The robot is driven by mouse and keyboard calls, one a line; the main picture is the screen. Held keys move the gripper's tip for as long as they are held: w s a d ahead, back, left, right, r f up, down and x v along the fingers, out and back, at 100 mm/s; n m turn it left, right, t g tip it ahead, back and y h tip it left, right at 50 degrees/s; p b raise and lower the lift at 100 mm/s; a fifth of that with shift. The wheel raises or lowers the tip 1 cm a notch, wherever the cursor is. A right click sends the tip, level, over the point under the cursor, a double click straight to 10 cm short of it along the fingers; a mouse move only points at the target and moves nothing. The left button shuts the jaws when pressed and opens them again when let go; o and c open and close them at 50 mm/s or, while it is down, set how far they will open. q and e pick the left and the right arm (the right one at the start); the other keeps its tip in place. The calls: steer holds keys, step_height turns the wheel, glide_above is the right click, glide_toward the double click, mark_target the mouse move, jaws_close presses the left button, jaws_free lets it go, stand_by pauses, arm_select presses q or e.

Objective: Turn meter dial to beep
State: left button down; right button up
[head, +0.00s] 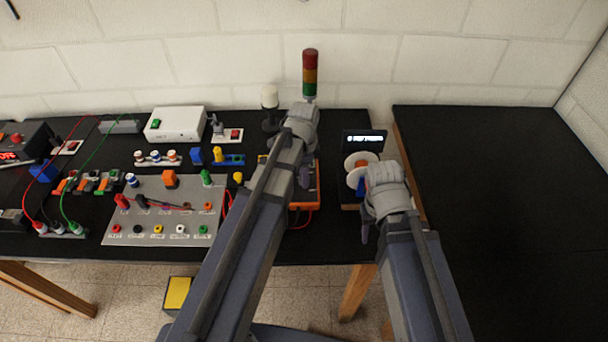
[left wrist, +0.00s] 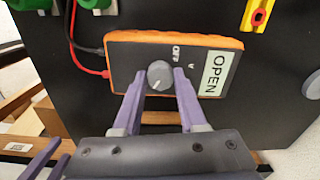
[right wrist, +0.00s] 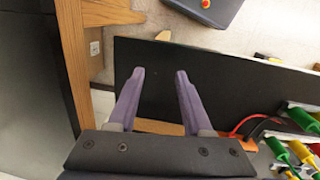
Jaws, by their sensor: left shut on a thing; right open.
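The meter (left wrist: 130,62) has an orange case and a dark face; in the left wrist view its screen (left wrist: 213,75) reads OPEN. Its round grey dial (left wrist: 160,75) has a light mark pointing to the lower left; OFF and V are printed beyond it. My left gripper (left wrist: 160,80) is shut on the dial, one finger on each side. In the head view my left arm covers most of the meter, leaving an orange edge (head: 317,185). My right gripper (right wrist: 160,75) is open and empty over the black bench's front edge.
Red and black leads (left wrist: 88,60) run from the meter's side. A grey socket panel (head: 150,235) lies left of it. The right-hand table (head: 490,170) is bare.

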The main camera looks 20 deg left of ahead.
stand_by(0.3)
arm_select(q)
steer(key=shift+c, duration=2.3)
jaws_free()
step_height(320, 180, up, 8)
steer(key=p, duration=0.8)
steer(key=shift+f, duration=0.1)
arm_select(e)
step_height(320, 180, up, 8)
steer(key=shift+f, duration=0.1)
